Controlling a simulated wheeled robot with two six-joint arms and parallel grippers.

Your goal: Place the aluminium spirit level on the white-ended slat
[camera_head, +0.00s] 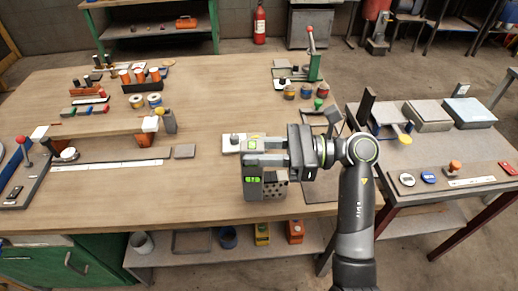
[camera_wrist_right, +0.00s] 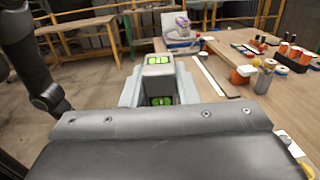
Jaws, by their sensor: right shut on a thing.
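The aluminium spirit level (camera_head: 252,187) is a grey bar with green vials. My right gripper (camera_head: 251,156) is shut on it above the near middle of the table. In the right wrist view the level (camera_wrist_right: 158,68) sits between the pale fingers, with two green vial areas one above the other. Its exact tilt is hard to tell. The slat (camera_head: 100,128) is a wooden strip with a white end (camera_head: 40,132), lying raised at the left of the table, well left of my right gripper. An orange block is at its right end. My left gripper is not in view.
A grey brick with dark holes (camera_head: 276,188) is just below my right gripper. A white ruler-like strip (camera_head: 110,166) lies before the slat. The table between gripper and slat is mostly clear.

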